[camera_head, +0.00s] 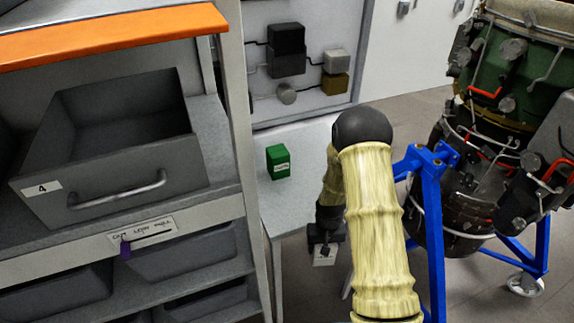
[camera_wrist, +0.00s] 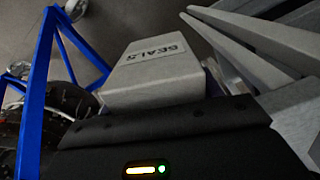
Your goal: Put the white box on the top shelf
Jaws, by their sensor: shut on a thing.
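The white box (camera_head: 324,257) hangs low under my gripper (camera_head: 325,244), beside the front edge of the light grey table. My gripper is shut on the box; its fingers are mostly hidden. In the wrist view the white box (camera_wrist: 150,82) shows close up, with a label reading "SEALS" on its face. The shelf unit stands at the left, with an orange-edged top shelf (camera_head: 110,37) running along the upper left. Only a strip of that shelf's surface is in view.
A green box (camera_head: 278,161) stands on the light grey table (camera_head: 305,200). A grey drawer bin (camera_head: 45,197) marked 4 sits below the orange edge. A blue stand (camera_head: 432,220) with the turbine is at the right, close to my arm. Wall-mounted boxes (camera_head: 287,50) are behind.

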